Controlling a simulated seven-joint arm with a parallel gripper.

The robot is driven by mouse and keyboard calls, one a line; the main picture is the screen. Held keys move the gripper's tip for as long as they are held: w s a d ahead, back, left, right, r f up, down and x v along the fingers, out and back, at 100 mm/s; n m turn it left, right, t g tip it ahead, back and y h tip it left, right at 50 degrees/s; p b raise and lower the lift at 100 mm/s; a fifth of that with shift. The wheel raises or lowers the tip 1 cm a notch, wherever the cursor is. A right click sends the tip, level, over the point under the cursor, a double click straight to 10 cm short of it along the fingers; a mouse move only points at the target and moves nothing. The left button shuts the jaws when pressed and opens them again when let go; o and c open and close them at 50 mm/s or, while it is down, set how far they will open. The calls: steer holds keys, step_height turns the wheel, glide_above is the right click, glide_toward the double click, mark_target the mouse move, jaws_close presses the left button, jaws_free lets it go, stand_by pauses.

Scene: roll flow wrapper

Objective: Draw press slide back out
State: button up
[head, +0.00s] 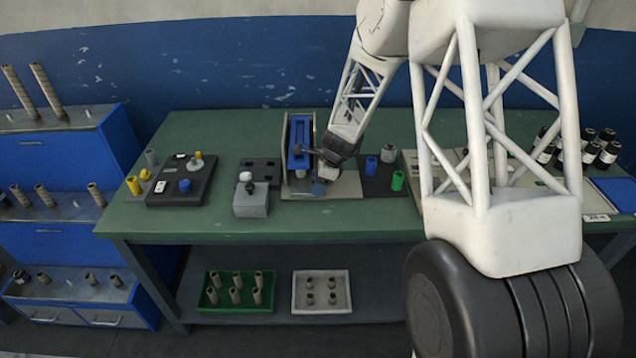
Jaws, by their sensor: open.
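The press (286,185) stands near the middle of the green workbench, with upright side plates on a pale base. A blue slide (299,140) sits upright between the plates. My gripper (312,154) is at the front of the press, close to the lower part of the blue slide, with its fingers pointing left. It is open. Whether the fingers touch the slide cannot be told at this size.
Left of the press are a grey box with a white knob (251,199) and a black tray (164,196) with small parts. Right of it, a dark mat (374,186) holds blue, grey and green cylinders. Dark bottles (607,154) stand far right. The bench's front strip is clear.

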jaws_close()
steer(key=d, duration=1.3)
jaws_free()
stand_by(0.3)
steer(key=v, duration=0.7)
steer(key=shift+d+r, duration=0.2)
steer(key=shift+r, duration=0.15)
